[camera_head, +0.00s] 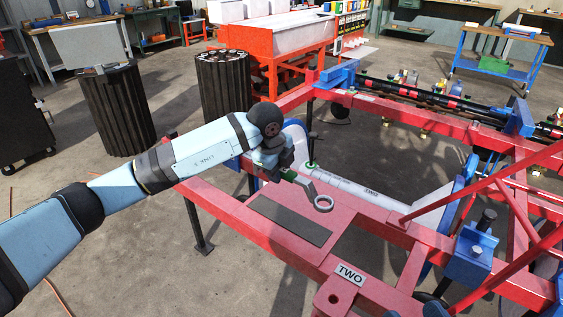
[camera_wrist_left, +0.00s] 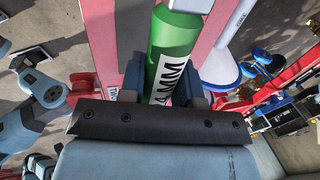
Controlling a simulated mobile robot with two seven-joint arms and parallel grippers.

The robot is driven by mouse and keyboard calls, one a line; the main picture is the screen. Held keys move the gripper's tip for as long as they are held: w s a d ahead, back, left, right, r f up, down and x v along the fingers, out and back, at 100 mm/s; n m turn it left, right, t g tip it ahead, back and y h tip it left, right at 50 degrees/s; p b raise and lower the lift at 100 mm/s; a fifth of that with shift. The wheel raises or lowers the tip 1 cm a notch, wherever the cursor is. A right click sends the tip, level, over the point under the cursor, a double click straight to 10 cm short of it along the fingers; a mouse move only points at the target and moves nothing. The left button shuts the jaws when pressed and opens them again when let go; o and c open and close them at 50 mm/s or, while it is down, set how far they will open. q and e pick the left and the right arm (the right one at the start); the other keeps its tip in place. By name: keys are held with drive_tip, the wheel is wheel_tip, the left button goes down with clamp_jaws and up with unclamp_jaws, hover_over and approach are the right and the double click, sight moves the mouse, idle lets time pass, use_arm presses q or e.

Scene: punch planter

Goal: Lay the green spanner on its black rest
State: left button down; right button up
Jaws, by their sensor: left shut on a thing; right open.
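The green spanner has a green handle with a white label (camera_wrist_left: 172,45) and a grey ring end (camera_head: 323,203). My left gripper (camera_head: 275,168) is shut on its handle; in the left wrist view the handle stands between the two fingers (camera_wrist_left: 170,88). The ring end points to the right and toward the front, over the red plate. The black rest (camera_head: 290,220) is a flat dark strip on the red frame, bare, in front of the gripper. The spanner appears apart from it, above and behind. My right gripper is not in view.
The red planter frame (camera_head: 230,208) runs around the rest. A white roller (camera_head: 350,187) lies just behind the spanner. A "TWO" plate (camera_head: 350,273) is at the front. A blue bearing block (camera_head: 474,252) and slanting red bars stand at the right. Black fluted drums (camera_head: 225,85) stand behind.

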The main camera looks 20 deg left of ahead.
use_arm(q)
wheel_tip(320, 180, down, 10)
drive_tip(key=shift+r+b, duration=0.25)
drive_tip(key=shift+b, duration=0.95)
drive_tip(key=shift+f, duration=0.55)
use_arm(e)
wheel_tip(320, 180, down, 4)
drive_tip(key=shift+a+f+n+g, duration=0.15)
drive_tip(key=shift+f+n+g, duration=0.15)
drive_tip(key=shift+g, duration=0.7)
use_arm(q)
drive_tip(key=c, duration=0.8)
unclamp_jaws()
